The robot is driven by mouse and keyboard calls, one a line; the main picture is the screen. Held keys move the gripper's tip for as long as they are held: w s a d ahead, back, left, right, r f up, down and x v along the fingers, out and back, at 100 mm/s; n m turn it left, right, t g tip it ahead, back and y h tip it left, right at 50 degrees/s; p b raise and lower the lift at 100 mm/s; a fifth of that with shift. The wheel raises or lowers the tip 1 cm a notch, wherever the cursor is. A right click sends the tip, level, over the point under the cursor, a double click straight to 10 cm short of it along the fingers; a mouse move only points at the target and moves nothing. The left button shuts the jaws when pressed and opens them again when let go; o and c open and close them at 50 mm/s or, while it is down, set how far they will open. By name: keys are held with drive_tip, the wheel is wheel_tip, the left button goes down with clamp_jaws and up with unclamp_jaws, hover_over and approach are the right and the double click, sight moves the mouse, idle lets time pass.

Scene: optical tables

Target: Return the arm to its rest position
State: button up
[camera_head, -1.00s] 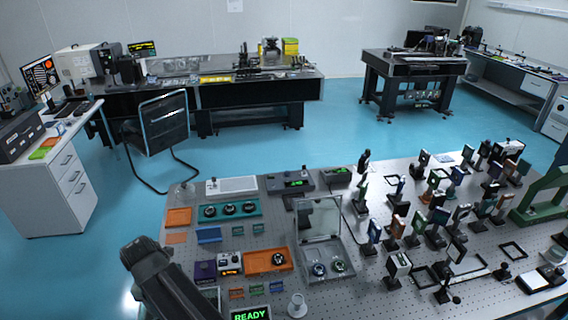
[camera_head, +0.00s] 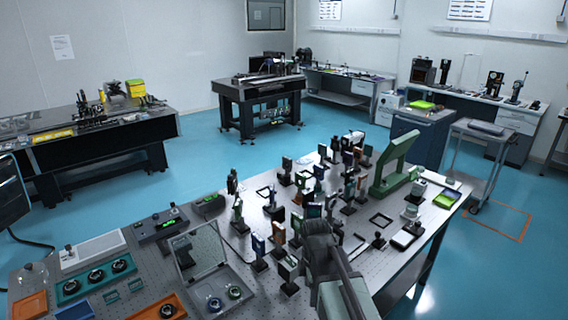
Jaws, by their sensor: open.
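My arm (camera_head: 325,262) rises from the bottom edge, right of the middle, in front of the optical table (camera_head: 232,262). Its grey upper part overlaps the mounted optics in the picture. I see only arm links; no gripper jaws show. I cannot tell whether the arm touches anything on the table.
Several upright optics mounts (camera_head: 257,250) crowd the table by my arm. A cart (camera_head: 474,160) stands beyond the right end. Blue floor (camera_head: 200,160) is open behind the table.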

drive_tip(key=s+d+m, duration=0.5)
drive_tip(key=d+m, duration=0.4)
drive_tip(key=m, duration=1)
drive_tip(key=shift+s+f+m, duration=0.25)
drive_tip(key=shift+f+m, duration=0.05)
drive_tip(key=shift+f, duration=0.1)
